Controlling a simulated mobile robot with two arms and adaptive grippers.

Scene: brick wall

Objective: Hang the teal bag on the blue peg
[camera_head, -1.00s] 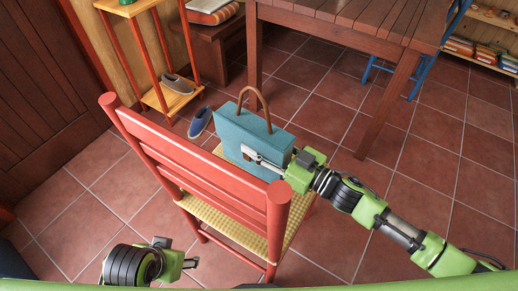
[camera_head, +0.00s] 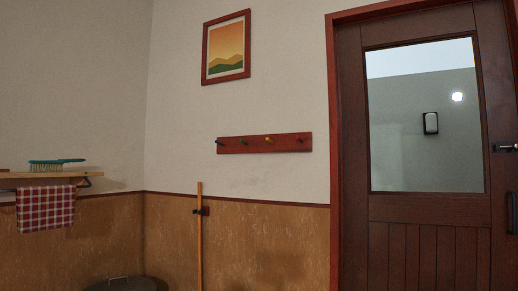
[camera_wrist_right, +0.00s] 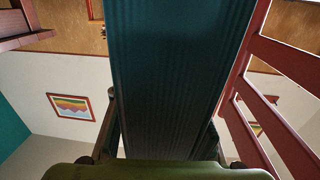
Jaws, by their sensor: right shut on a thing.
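The teal bag (camera_wrist_right: 180,70) fills the middle of the right wrist view, very close and dark, with ribbed sides. My right gripper (camera_wrist_right: 163,130) is shut on it, with a finger on each side; the bag's handle is out of view. In the head view, a red-brown peg rail (camera_head: 285,145) is fixed to the white wall. Its leftmost peg, dark and bluish, looks like the blue peg (camera_head: 220,142). No bag shows on the rail. My left gripper is in neither view.
Along the rail are a green peg (camera_head: 243,141) and a yellow peg (camera_head: 268,139). A framed picture (camera_head: 226,48) hangs above, a broom handle (camera_head: 199,235) stands below left, and a door (camera_head: 425,215) is at right. The red chair (camera_wrist_right: 280,60) is close beside the bag.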

